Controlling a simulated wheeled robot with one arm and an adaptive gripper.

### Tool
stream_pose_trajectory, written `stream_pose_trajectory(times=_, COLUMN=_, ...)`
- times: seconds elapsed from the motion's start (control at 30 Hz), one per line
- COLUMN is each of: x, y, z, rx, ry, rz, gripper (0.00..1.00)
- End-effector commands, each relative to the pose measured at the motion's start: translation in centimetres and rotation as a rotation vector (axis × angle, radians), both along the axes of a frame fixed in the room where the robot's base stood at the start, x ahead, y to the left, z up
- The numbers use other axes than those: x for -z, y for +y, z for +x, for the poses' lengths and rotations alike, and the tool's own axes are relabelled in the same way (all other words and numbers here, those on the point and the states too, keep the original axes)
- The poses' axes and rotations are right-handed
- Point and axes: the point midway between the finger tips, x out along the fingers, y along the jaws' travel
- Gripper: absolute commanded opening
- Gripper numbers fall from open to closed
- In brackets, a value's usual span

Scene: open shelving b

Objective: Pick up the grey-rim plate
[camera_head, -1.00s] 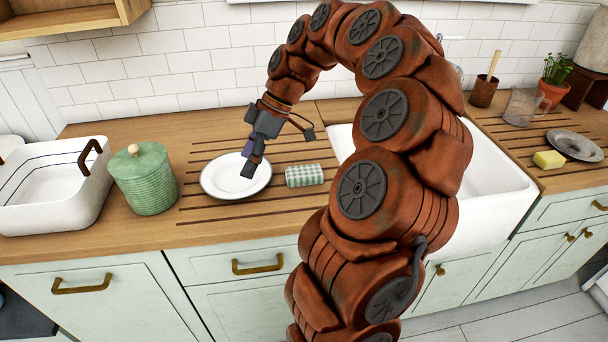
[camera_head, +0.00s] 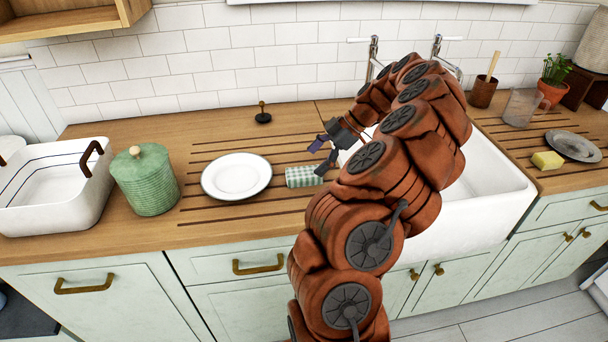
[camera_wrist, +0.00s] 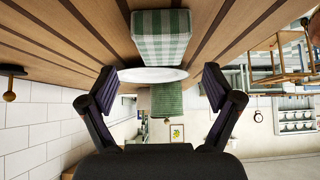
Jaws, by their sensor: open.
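A round white plate (camera_head: 237,176) with a thin greyish ring at its rim lies flat on the grooved wooden counter, left of the sink. In the wrist view the plate (camera_wrist: 152,75) shows nearly edge-on, beyond a checked cloth and between my fingers in the picture. My gripper (camera_head: 317,158) is open and empty above the counter, to the right of the plate and apart from it. Its two spread fingers (camera_wrist: 158,86) also show in the wrist view. The green-white checked rolled cloth (camera_head: 305,176) lies just right of the plate, close to my gripper.
A green lidded canister (camera_head: 146,180) and a white basin (camera_head: 60,205) stand left of the plate. A dark knobbed object (camera_head: 263,116) stands behind it. The white sink (camera_head: 485,205) is to the right, with a dark grey plate (camera_head: 574,146) and yellow sponge (camera_head: 547,160) beyond.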

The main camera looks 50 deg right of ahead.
Motion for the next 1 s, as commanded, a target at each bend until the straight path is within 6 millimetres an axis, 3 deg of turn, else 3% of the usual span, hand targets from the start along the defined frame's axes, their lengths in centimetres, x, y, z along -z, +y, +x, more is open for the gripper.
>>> stream_pose_trajectory(times=0.33, x=1.0, y=1.0, z=0.5, rx=-0.001, ry=0.002, rz=0.003, gripper=0.9)
stream_pose_trajectory(times=0.7, x=3.9, y=3.1, z=1.8, rx=-0.003, ry=0.004, rz=0.003, gripper=0.9)
stream_pose_trajectory(times=0.93, x=4.0, y=3.0, z=1.9, rx=-0.001, ry=0.001, rz=0.0, gripper=0.9)
stream_pose_trajectory(times=1.0, x=4.0, y=3.0, z=1.9, rx=-0.001, ry=0.001, rz=0.0, gripper=0.83)
